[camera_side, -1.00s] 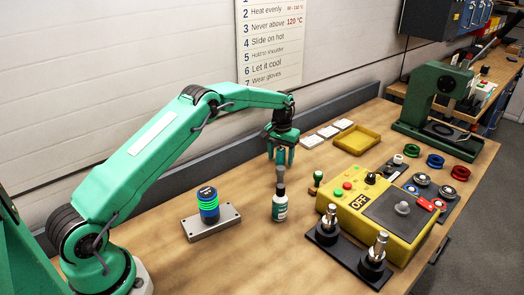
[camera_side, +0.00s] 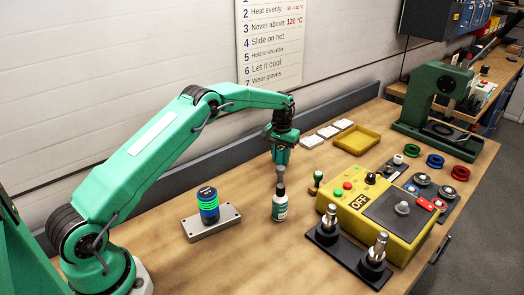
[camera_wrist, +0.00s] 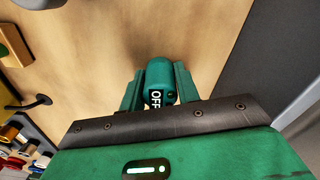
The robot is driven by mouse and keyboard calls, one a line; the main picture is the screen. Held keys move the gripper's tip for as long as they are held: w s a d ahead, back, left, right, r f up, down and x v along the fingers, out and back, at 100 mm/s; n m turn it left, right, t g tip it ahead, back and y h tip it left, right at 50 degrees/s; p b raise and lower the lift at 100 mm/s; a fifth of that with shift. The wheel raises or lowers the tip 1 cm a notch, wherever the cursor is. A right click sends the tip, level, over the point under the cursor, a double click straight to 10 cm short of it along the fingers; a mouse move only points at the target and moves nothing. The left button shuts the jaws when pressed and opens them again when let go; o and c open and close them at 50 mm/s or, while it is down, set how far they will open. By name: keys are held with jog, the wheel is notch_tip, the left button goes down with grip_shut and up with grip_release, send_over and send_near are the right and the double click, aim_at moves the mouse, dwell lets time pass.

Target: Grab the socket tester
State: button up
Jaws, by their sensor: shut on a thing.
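The socket tester (camera_wrist: 160,73) looks like a small rounded teal body with a black-and-white OFF label. In the wrist view it sits between my two green fingers, which press on its sides. In that view the tester is hard to tell apart from the green fingers.
A yellow box with an OFF label (camera_side: 358,201) stands to the right, with two metal posts on a black base (camera_side: 325,240) before it. A blue-green cylinder on a grey plate (camera_side: 226,217) is at left. White tiles (camera_side: 312,141) and a yellow tray (camera_side: 372,139) lie behind right.

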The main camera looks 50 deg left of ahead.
aim_at(281, 149)
jog(key=shift+r, duration=0.15)
jog(key=shift+r, duration=0.55)
notch_tip(281, 149, up, 3)
jog(key=s+d+r, duration=0.4)
jog(key=d+r, duration=0.2)
jog(key=d, duration=0.5)
jog(key=shift+r, duration=0.3)
